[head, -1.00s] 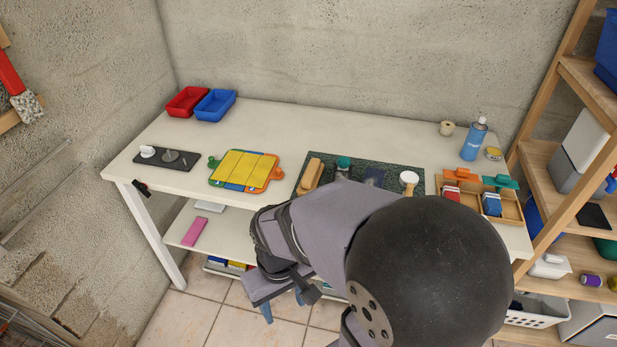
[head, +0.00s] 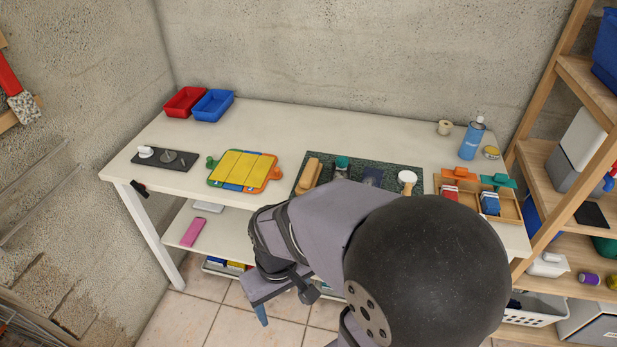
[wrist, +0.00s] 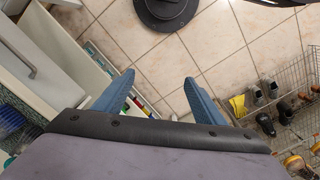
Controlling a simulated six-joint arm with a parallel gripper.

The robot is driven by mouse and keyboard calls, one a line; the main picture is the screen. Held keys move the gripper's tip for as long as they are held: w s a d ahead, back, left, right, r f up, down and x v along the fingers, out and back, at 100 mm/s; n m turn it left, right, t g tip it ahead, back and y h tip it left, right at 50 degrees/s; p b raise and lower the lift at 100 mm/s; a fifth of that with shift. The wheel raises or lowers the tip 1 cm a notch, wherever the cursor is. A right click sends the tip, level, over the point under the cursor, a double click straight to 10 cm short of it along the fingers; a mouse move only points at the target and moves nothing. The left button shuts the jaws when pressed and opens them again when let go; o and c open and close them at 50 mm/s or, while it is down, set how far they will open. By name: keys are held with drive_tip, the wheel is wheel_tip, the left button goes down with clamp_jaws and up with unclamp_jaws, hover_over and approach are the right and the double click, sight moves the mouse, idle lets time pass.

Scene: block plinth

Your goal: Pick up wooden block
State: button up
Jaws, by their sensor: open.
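The wooden block (head: 311,172) is a tan, elongated piece lying at the left end of a dark speckled mat (head: 405,158) on the white workbench. My gripper (head: 282,306) hangs low in front of the bench, well apart from the block and below the bench top. In the wrist view my gripper (wrist: 160,92) shows two blue fingers spread wide with nothing between them, above the tiled floor. The block is not in the wrist view. My arm hides the front part of the mat.
The mat also holds a green-topped item (head: 341,164) and a white round-topped item (head: 407,178). Left stands a yellow board (head: 242,167); right, a wooden tray (head: 478,208) and a blue spray can (head: 471,139). Red and blue bins (head: 213,105) stand at the back left.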

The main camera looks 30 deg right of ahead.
wheel_tip(320, 180, up, 4)
drive_tip(key=m+t+h+p, duration=0.3)
drive_tip(key=m, duration=0.6)
hover_over(309, 169)
drive_tip(key=s+a, duration=0.3)
drive_tip(key=shift+w+a+f, duration=0.1)
drive_tip(key=shift+w, duration=0.15)
drive_tip(key=shift+w+d+m, duration=0.3)
drive_tip(key=shift+d, duration=0.25)
drive_tip(key=shift+p+x, duration=0.75)
drive_tip(key=shift+x, duration=0.3)
drive_tip(key=shift+f, duration=0.1)
drive_tip(key=shift+d+p+x, duration=0.1)
drive_tip(key=shift+p+x, duration=0.65)
drive_tip(key=shift+x, duration=0.5)
drive_tip(key=shift+d+p+x, duration=0.15)
drive_tip(key=shift+p+x, duration=0.6)
drive_tip(key=shift+x, duration=0.45)
